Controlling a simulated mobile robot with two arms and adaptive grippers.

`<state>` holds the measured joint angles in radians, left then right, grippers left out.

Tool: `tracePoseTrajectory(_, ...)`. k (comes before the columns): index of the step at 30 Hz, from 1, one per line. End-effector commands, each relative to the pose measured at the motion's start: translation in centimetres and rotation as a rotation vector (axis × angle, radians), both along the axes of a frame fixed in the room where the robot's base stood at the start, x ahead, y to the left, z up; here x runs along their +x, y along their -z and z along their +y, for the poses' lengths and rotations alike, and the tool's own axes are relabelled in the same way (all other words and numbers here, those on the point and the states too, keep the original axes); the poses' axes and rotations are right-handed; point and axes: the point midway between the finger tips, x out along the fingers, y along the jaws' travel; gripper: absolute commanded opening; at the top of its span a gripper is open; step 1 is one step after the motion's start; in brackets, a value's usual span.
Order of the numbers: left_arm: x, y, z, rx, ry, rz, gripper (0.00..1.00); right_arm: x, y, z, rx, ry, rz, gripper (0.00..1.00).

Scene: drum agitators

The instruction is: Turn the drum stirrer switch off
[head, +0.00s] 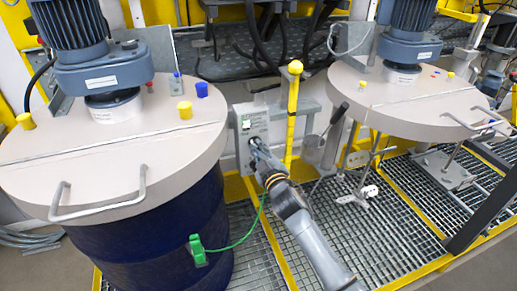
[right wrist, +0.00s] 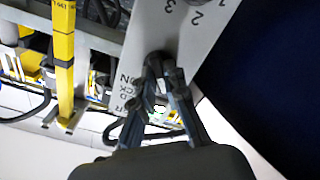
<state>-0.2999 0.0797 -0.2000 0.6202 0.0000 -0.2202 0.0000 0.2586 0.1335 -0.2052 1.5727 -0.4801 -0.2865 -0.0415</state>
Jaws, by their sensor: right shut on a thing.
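The grey switch box (head: 243,128) stands between the two drums in the head view. Its face (right wrist: 188,45) shows in the right wrist view with the printed digits 1, 2 and 3 and partly hidden lettering. My right gripper (head: 258,150) reaches the box front from below. In the right wrist view the fingertips (right wrist: 163,72) are closed around the dark switch knob (right wrist: 155,57). The fingers hide part of the knob, so I cannot tell its setting. My left gripper is not in view.
A blue drum (head: 150,235) with a beige lid (head: 95,155) and a motor (head: 90,70) stands left. A second lid (head: 420,105) with a motor is at the right. A yellow post (head: 292,110) rises right beside the box. Metal grating (head: 370,240) covers the floor.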

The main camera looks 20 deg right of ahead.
Motion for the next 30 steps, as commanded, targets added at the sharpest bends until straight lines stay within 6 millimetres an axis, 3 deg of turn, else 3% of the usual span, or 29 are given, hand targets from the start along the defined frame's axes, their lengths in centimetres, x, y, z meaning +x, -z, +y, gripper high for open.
tracePoseTrajectory(17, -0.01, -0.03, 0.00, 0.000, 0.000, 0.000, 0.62, 0.00, 0.00, 0.02, -0.031, -0.001, -0.002, 0.00)
tracePoseTrajectory(18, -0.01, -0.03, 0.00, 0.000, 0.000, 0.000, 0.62, 0.00, 0.00, 0.02, -0.031, -0.001, -0.002, 0.20)
tracePoseTrajectory(20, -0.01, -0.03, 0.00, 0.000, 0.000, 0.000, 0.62, 0.00, 0.00, 0.01, -0.030, 0.000, -0.001, 0.32)
tracePoseTrajectory(30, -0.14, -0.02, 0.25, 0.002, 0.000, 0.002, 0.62, -0.14, 0.03, 0.00, -0.028, 0.000, -0.001, 0.35)
